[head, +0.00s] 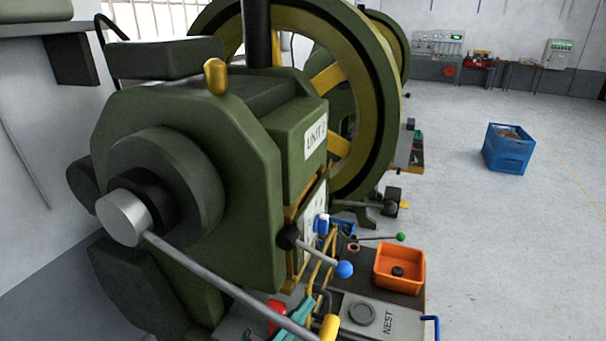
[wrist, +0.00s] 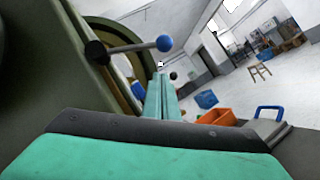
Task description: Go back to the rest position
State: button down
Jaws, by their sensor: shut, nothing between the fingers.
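My gripper (head: 294,318) shows teal at the bottom of the head view, partly hidden behind the long grey lever. It is low in front of the green machine (head: 225,130) marked UNIT 2, left of the NEST plate (head: 385,325). In the wrist view, teal parts of my gripper fill the bottom and stand upright at the middle. The gripper is shut, and I see nothing held in it. Whether it touches anything near it is not clear.
A blue-knobbed lever (head: 344,269) and a yellow-ended lever (head: 329,327) are close to my gripper. An orange bin (head: 400,282) holds a dark round piece. A blue crate (head: 508,160) stands on the floor at right, with open floor around it.

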jog(key=w+d+r, duration=0.2)
jog(key=d+r, duration=0.2)
jog(key=d, duration=0.1)
jog(key=shift+d+r, duration=0.15)
jog(key=shift+r, duration=0.2)
jog(key=shift+w, duration=0.1)
